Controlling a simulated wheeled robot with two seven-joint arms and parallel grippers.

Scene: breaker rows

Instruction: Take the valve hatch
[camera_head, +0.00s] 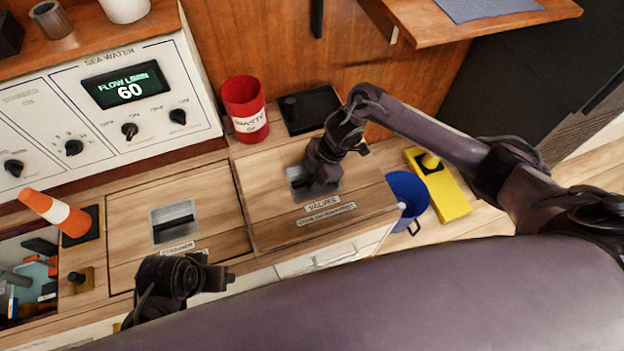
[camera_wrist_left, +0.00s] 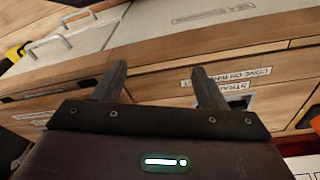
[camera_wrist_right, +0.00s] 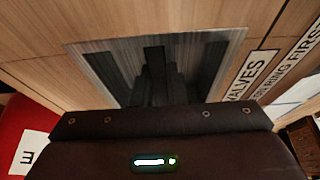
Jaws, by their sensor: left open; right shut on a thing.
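The valve hatch (camera_head: 258,208) is a wooden panel with a recessed metal handle plate and a "VALVES" label (camera_head: 323,200). Its edges show some thickness, and it looks slightly raised from the counter; how far I cannot tell. My right gripper (camera_head: 318,183) points down into the plate and is shut on the hatch's handle, which the fingers mostly hide. The right wrist view shows the plate (camera_wrist_right: 90,62) around the fingers. My left gripper (camera_head: 208,275) is open and empty near the counter's front edge; its spread fingers show in the left wrist view (camera_wrist_left: 160,82).
The strainer hatch (camera_head: 128,208) lies left of the valve hatch. A red waste bin (camera_head: 243,98) and a black tray (camera_head: 309,110) stand behind. A blue bucket (camera_head: 405,187) and a yellow block (camera_head: 450,195) are at right. An orange cone (camera_head: 55,211) stands beside an open compartment at far left.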

